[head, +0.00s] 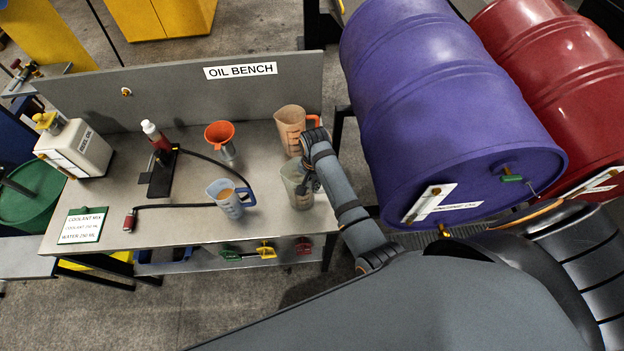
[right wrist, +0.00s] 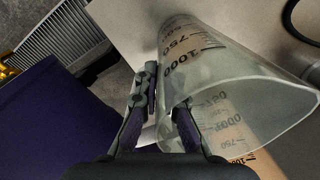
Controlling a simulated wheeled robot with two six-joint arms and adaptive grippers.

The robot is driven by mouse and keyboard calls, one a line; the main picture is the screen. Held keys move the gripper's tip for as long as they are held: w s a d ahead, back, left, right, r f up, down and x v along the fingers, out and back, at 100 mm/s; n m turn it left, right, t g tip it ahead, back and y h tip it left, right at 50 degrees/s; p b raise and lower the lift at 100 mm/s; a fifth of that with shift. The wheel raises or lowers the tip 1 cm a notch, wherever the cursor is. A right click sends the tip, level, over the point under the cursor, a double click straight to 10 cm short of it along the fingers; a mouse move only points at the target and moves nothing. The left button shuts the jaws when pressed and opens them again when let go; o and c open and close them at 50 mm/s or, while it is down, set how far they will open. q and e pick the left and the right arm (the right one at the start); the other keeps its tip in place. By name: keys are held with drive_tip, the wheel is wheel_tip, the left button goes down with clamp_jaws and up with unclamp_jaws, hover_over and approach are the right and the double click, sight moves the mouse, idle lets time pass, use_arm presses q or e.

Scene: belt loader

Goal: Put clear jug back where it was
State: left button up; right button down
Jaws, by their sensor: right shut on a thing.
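The clear jug (head: 292,188) stands near the right front of the grey bench, upright as far as I can tell. In the right wrist view the clear jug (right wrist: 225,85) fills the right side, with black graduation marks up to 1000. My right gripper (head: 308,184) is at the jug's right side. In the right wrist view the right gripper (right wrist: 168,100) is shut on the jug; the exact contact is partly hidden by the fingers. I cannot tell whether the jug's base touches the bench. My left gripper is not in view.
An amber jug with an orange handle (head: 290,132) stands just behind. A blue jug (head: 226,204) of brown liquid is left. An orange funnel (head: 220,132), hose pump (head: 160,163) and white can (head: 78,148) stand farther left. A purple drum (head: 440,110) is right of the bench.

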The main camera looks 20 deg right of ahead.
drive_tip(key=shift+s+f, duration=0.1)
drive_tip(key=shift+s, duration=0.1)
drive_tip(key=c, duration=1.8)
unclamp_jaws()
drive_tip(key=shift+s+a, duration=0.2)
drive_tip(key=shift+s, duration=0.05)
drive_tip(key=o, duration=0.3)
drive_tip(key=shift+s+a+r, duration=0.1)
drive_tip(key=shift+s+r, duration=0.1)
drive_tip(key=shift+r, duration=0.1)
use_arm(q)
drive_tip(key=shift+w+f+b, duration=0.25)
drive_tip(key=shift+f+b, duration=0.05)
use_arm(e)
wheel_tip(320, 180, up, 12)
drive_tip(key=shift+f, duration=0.1)
